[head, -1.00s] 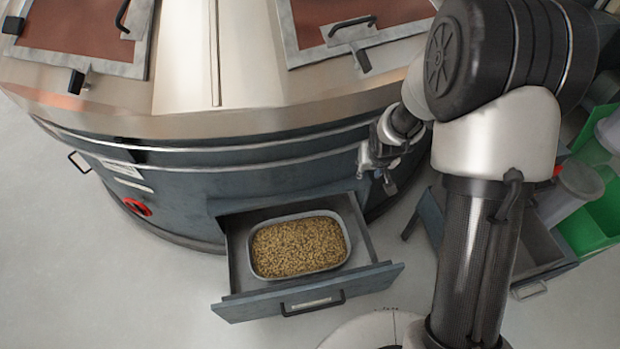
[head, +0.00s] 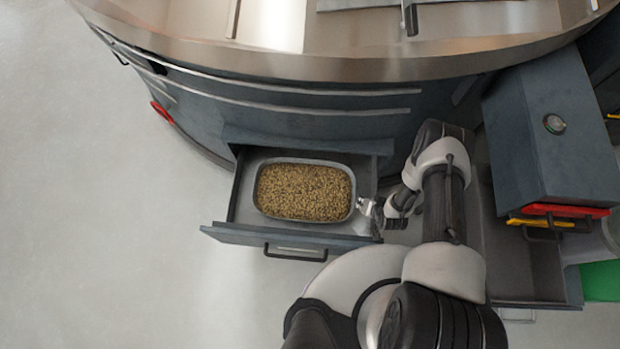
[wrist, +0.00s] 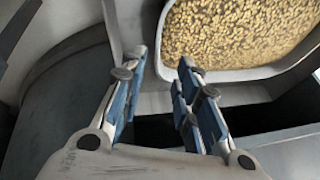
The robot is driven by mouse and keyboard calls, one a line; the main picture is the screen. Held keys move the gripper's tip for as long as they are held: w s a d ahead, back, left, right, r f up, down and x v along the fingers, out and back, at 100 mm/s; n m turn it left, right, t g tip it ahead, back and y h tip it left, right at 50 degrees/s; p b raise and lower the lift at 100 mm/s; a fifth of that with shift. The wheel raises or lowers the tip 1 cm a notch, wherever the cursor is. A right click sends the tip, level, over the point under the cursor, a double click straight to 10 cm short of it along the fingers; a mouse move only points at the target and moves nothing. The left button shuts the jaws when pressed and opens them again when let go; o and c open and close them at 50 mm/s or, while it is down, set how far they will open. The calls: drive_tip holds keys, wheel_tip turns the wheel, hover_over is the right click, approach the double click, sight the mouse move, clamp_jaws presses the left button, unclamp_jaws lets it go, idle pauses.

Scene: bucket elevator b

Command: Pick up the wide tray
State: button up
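The wide tray (head: 258,208) is a grey, round-cornered tray filled with yellow-brown grain. It lies in an open drawer (head: 240,205) of the big round machine. In the head view my gripper (head: 364,207) is at the tray's right side, close to its front right corner. In the wrist view my gripper (wrist: 163,62) shows two blue-padded fingers spread apart, with a gap between them. The tray's rim (wrist: 240,74) and grain are just beyond the fingertips. I cannot tell whether a finger touches the rim.
The drawer front (head: 225,235) with its dark handle (head: 295,253) stands before the tray. A dark cabinet (head: 560,130) with a round button and coloured bins stands at the right. The machine's metal rim (head: 330,66) overhangs behind the drawer. The floor at left is clear.

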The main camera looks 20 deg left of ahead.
drive_tip(key=b+x, duration=0.8)
drive_tip(key=x, duration=0.9)
drive_tip(key=shift+s+a+b, duration=0.1)
drive_tip(key=shift+b, duration=0.2)
drive_tip(key=shift+c, duration=0.3)
clamp_jaws()
